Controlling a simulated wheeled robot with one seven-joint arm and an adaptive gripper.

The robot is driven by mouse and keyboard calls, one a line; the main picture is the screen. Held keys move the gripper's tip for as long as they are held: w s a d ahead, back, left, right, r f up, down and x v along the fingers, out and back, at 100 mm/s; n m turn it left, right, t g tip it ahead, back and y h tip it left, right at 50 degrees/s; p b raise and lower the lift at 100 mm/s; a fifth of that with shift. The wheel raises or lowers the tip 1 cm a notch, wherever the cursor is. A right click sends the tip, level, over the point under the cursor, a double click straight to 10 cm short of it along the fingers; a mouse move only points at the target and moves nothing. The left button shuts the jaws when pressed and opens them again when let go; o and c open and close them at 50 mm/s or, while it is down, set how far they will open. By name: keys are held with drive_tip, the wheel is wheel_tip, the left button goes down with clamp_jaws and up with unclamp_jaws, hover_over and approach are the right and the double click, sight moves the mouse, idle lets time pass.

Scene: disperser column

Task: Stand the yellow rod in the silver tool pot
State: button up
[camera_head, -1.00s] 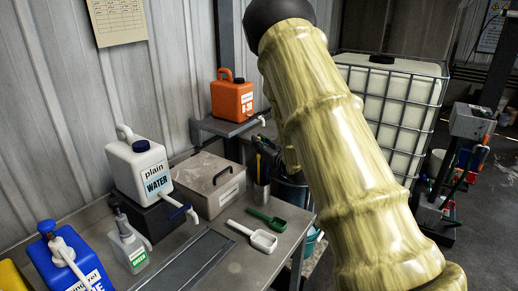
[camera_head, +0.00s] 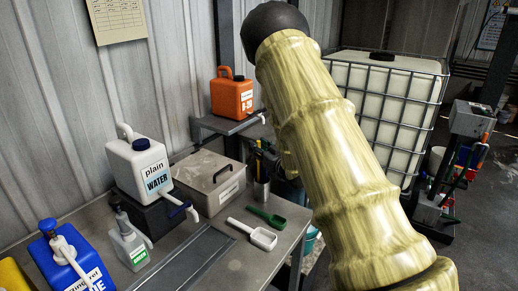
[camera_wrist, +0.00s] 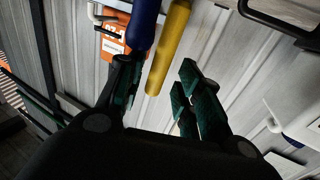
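The silver tool pot (camera_head: 262,190) stands on the bench near its back right corner, close to the grey lidded box. Dark and yellowish parts show above its rim, too small to sort out. In the wrist view my gripper (camera_wrist: 158,80) is open, its dark green finger pads apart. The yellow rod (camera_wrist: 169,48) reaches in from the top edge, and its rounded end lies in the gap between the fingers. A blue rod (camera_wrist: 144,22) lies left of it, by the left fingertip. The far ends of both rods are out of frame. My arm covers much of the head view.
On the bench are a grey lidded box (camera_head: 210,182), a white scoop (camera_head: 253,234), a green scoop (camera_head: 267,216), a white water jug (camera_head: 140,168) and a blue jug (camera_head: 70,262). An orange jug (camera_head: 232,96) stands on a shelf behind. A caged white tank (camera_head: 385,110) is at right.

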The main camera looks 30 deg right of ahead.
drive_tip(key=shift+r, duration=0.15)
drive_tip(key=s+b, duration=0.5)
drive_tip(key=s, duration=0.7)
idle(0.3)
